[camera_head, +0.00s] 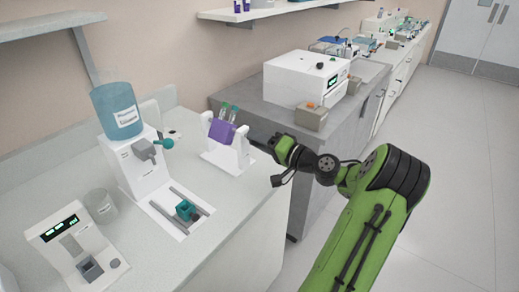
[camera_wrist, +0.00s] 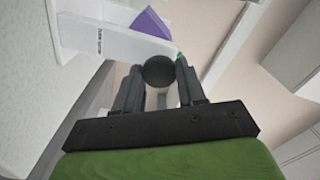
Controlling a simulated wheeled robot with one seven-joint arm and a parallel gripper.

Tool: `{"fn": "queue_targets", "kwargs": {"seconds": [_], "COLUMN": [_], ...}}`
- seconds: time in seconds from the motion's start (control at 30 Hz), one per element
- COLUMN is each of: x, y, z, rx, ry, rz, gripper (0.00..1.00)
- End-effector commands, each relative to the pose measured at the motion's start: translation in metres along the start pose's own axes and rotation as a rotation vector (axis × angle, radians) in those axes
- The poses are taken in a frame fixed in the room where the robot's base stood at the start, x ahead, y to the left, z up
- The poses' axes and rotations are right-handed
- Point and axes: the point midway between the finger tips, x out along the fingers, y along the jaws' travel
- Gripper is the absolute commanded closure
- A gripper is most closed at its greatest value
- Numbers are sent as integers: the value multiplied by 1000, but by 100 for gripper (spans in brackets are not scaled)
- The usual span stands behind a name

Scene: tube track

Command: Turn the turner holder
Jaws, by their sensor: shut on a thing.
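The turner holder is a purple block (camera_head: 222,131) with tubes (camera_head: 229,112) in it, held in a white stand (camera_head: 222,161) on the counter. The block looks slightly tilted in the head view. Its purple side (camera_wrist: 151,22) and the white stand (camera_wrist: 112,42) show in the wrist view. A dark round knob (camera_wrist: 159,70) sits beside the stand. My gripper (camera_head: 260,146) is at the right side of the stand, and its fingers (camera_wrist: 159,85) are shut on the knob. Whether the knob joins the purple block is hidden.
A dispenser (camera_head: 128,165) with a blue bottle (camera_head: 117,110) stands left of the holder. A teal clamp on rails (camera_head: 186,210) lies in front. A white device (camera_head: 75,245) and a clear beaker (camera_head: 100,205) are at lower left. A grey bench (camera_head: 255,108) with a white machine (camera_head: 305,78) stands behind.

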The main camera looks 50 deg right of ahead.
Motion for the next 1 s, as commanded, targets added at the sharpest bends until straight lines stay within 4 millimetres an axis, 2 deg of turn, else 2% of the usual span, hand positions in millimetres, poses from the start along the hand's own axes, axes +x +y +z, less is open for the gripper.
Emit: {"fn": "queue_targets", "kwargs": {"seconds": [0.03,0.5,1.0], "x": [0,0,0], "y": [5,4,2], "z": [3,3,2], "rx": [-44,-423,-568], "ry": [-3,-3,-6], "rz": [1,3,4], "gripper": [91,91,91]}}
